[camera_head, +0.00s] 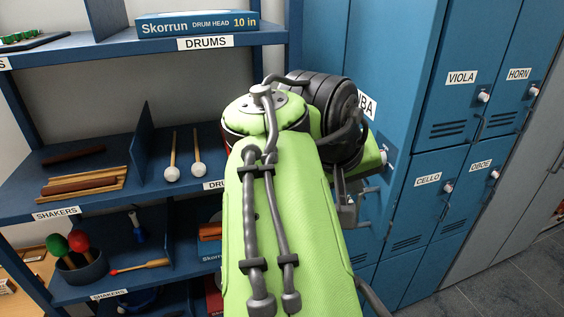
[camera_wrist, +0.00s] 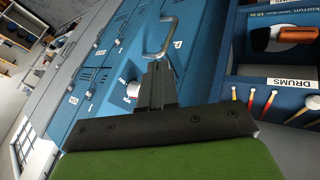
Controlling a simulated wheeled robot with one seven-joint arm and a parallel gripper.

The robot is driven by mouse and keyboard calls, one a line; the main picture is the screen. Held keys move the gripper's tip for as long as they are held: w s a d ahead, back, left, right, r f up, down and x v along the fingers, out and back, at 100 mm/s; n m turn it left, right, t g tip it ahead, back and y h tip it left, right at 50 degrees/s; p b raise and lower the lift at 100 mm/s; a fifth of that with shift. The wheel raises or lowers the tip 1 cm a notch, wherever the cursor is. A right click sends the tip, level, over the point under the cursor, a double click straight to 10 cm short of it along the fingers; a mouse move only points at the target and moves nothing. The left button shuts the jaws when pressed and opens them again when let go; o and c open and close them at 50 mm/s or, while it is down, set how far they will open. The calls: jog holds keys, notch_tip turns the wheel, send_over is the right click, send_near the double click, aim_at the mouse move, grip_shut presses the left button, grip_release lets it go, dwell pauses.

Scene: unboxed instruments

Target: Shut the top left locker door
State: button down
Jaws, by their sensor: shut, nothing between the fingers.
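The blue lockers stand at the right in the head view. The leftmost upper door (camera_head: 395,45) has a label ending in "BA", partly hidden by my arm. I cannot tell from this angle how far it stands open. My gripper (camera_head: 350,212) is low in front of this left column, mostly hidden behind my arm. In the wrist view my gripper (camera_wrist: 159,68) has its fingers together and empty. A U-shaped metal handle (camera_wrist: 172,38) is just beyond the fingertips; contact is unclear. A white knob (camera_wrist: 133,89) is beside the fingers.
Locker doors labelled VIOLA (camera_head: 461,78), HORN (camera_head: 518,73), CELLO (camera_head: 428,179) and OBOE (camera_head: 481,164) look flush. Blue shelves (camera_head: 100,208) with mallets, shakers and a drum head box stand close at the left. Grey floor (camera_head: 500,290) shows at the lower right.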

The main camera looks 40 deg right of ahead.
jog(key=d+f, duration=0.2)
jog(key=s+d+f+b, duration=0.1)
jog(key=d+f, duration=0.1)
jog(key=d, duration=0.1)
jog(key=s+d+f, duration=0.1)
jog(key=d+f, duration=0.1)
jog(key=shift+d+b, duration=0.25)
jog(key=shift+b, duration=0.15)
jog(key=shift+w+d+r, duration=0.1)
